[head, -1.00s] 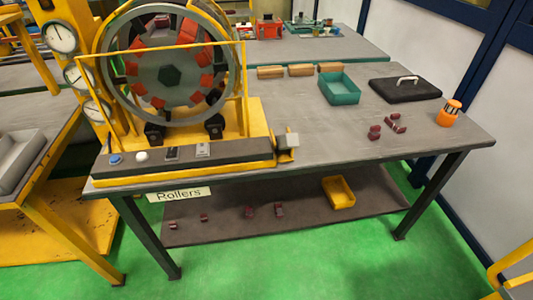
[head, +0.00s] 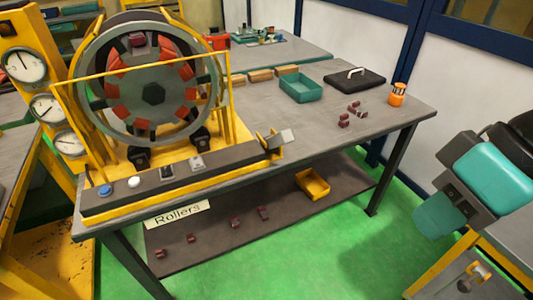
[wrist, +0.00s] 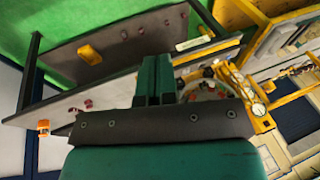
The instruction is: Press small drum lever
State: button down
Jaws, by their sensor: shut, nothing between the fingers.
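The drum machine (head: 153,95), a large grey ring with red and dark segments, stands on the left part of the table. A long dark control strip (head: 185,178) runs along its front. At the strip's right end a grey block-shaped lever (head: 281,138) sits on a yellow bracket; I take this for the small drum lever. My gripper (wrist: 156,62) shows teal fingers side by side in the wrist view, shut and empty, apart from the table. My teal arm shows at the right in the head view, well away from the lever.
The strip also carries a blue button (head: 105,191), a white button (head: 134,182) and two small switches. A green bin (head: 301,88), a black case (head: 355,78) and an orange lamp (head: 397,94) stand farther back. A yellow bin (head: 312,184) lies on the lower shelf.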

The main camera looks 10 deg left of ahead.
jog(key=w+a+f+m+t+y+b, duration=0.2)
jog(key=w+a+f+t+y+b, duration=0.5)
jog(key=b, duration=1.2)
jog(key=w+a+f+m+t+y+b, duration=0.1)
jog(key=w+a+f+y+b, duration=0.4)
jog(key=w+a+f+b, duration=0.95)
jog(key=w+d+f+m+t+b, duration=0.3)
jog(key=d+f+m+t+b, duration=0.2)
jog(key=b, duration=0.9)
jog(key=w+d+f+m+t+h+b, duration=0.1)
jog(key=w+d+f+m+t+b, duration=0.2)
jog(key=b, duration=1.1)
notch_tip(320, 180, down, 4)
jog(key=d+m+t, duration=0.3)
jog(key=m+t, duration=0.3)
jog(key=m, duration=0.1)
jog(key=shift+w+f, duration=0.25)
jog(key=shift+w, duration=0.15)
jog(key=shift+a+r, duration=0.1)
